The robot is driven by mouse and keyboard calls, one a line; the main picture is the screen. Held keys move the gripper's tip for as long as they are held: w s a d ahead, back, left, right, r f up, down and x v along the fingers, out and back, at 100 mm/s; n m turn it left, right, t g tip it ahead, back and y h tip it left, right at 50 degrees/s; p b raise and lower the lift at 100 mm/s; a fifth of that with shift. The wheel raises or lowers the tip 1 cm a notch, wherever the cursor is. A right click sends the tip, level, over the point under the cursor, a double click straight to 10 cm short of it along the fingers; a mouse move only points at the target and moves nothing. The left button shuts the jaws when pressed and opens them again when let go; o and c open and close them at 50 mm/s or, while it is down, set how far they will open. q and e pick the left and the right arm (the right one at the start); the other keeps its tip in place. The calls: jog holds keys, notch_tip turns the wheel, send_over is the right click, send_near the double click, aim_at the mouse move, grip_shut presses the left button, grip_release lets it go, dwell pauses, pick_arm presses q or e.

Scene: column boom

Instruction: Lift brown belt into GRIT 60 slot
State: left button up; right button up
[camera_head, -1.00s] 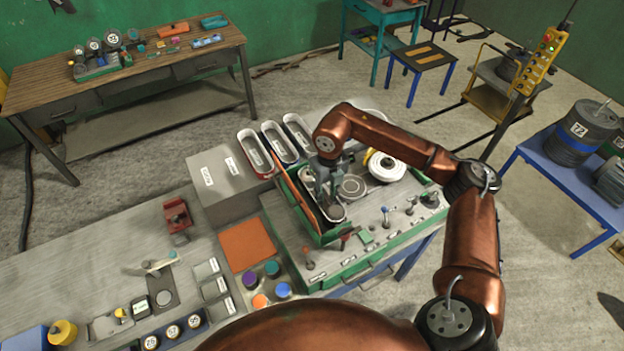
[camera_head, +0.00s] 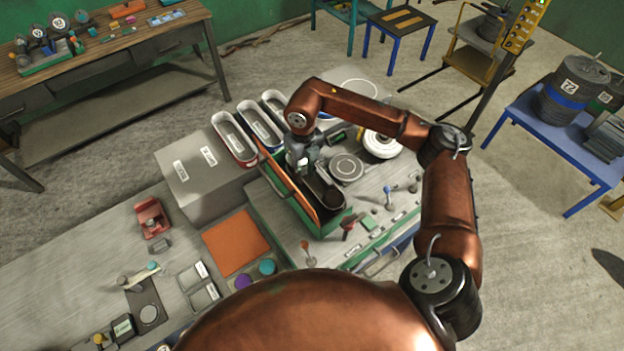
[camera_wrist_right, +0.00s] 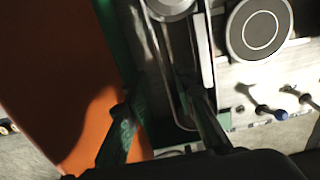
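My right gripper (camera_head: 303,165) reaches down into the green belt machine (camera_head: 318,228), beside its raised orange-brown panel (camera_head: 289,182). In the right wrist view my right gripper (camera_wrist_right: 160,125) is open, its fingers apart, one by the green wall and one over the long narrow loop. This loop (camera_wrist_right: 158,58), probably the brown belt, runs round the machine's rollers; its colour is hard to tell. I cannot tell whether a finger touches it. Several oval slots (camera_head: 233,139) with white rims stand behind the machine; their grit labels are unreadable here. My left gripper is out of view.
A grey box (camera_head: 195,185) stands left of the machine, by the slots. A round grey disc (camera_head: 346,167) and a white round part (camera_head: 382,143) sit to its right. Small knobs (camera_head: 388,190) line the front. An orange mat (camera_head: 236,242) lies at front left.

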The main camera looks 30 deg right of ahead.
aim_at(306, 190)
jog(key=shift+s+f, duration=0.25)
jog(key=shift+f, duration=0.5)
jog(key=shift+f+p, duration=0.25)
jog(key=shift+p, duration=0.15)
notch_tip(306, 190, down, 5)
jog(key=shift+w+d+r+p, duration=0.1)
jog(key=shift+w+p, duration=0.05)
jog(key=shift+p, duration=0.65)
jog(key=shift+c, duration=0.8)
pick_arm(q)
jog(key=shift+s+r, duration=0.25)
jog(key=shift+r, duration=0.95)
pick_arm(e)
grip_shut()
